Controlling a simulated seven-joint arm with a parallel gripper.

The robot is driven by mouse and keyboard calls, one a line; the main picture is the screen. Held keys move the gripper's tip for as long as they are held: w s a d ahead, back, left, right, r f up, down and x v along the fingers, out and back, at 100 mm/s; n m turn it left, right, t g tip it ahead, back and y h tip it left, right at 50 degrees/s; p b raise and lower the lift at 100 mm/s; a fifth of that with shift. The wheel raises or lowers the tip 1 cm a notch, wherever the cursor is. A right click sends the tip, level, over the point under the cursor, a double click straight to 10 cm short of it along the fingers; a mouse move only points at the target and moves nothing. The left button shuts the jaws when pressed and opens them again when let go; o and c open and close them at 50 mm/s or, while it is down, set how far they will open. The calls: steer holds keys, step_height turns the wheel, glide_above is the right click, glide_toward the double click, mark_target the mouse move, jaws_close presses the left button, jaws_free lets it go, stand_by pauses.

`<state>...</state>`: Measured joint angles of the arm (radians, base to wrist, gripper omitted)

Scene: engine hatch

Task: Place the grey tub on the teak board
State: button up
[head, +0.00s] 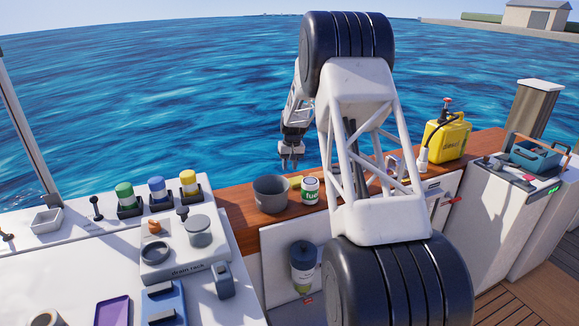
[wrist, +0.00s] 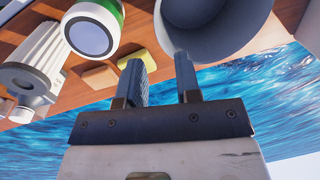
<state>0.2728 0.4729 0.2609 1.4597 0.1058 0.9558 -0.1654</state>
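The grey tub (head: 271,193) stands upright on the teak board (head: 236,212), near the board's left end. In the wrist view the grey tub (wrist: 215,45) is at the top right, its open mouth partly cut off by the frame. My gripper (head: 291,163) is above and beyond the tub in the head view, fingers pointing down. In the wrist view my gripper (wrist: 160,62) has its two fingers apart with nothing between them. The fingertips appear close to the tub's rim; whether they touch it I cannot tell.
A green-and-white can (head: 310,190) stands right of the tub, with a yellow block (head: 295,181) behind. A yellow jug (head: 446,137) is farther right. My arm hides part of the board.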

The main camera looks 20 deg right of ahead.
stand_by(0.3)
steer(key=s+a+r, duration=0.5)
steer(key=s+r, duration=0.2)
steer(key=s, duration=0.2)
steer(key=s+a+r+n+t, duration=0.1)
steer(key=s+a+r, duration=0.55)
steer(key=s, duration=0.35)
steer(key=s+a+r, duration=0.4)
steer(key=s+r, duration=0.4)
steer(key=s, duration=0.1)
steer(key=s+a, duration=0.2)
steer(key=s, duration=0.9)
steer(key=s+a+f+t, duration=0.1)
steer(key=s+a, duration=0.2)
steer(key=s, duration=0.9)
steer(key=s+a+h, duration=0.1)
steer(key=s+a, duration=0.2)
steer(key=s, duration=0.8)
steer(key=shift+s+a+f+n, duration=0.15)
steer(key=shift+s+f+n, duration=0.1)
steer(key=shift+f+n, duration=0.15)
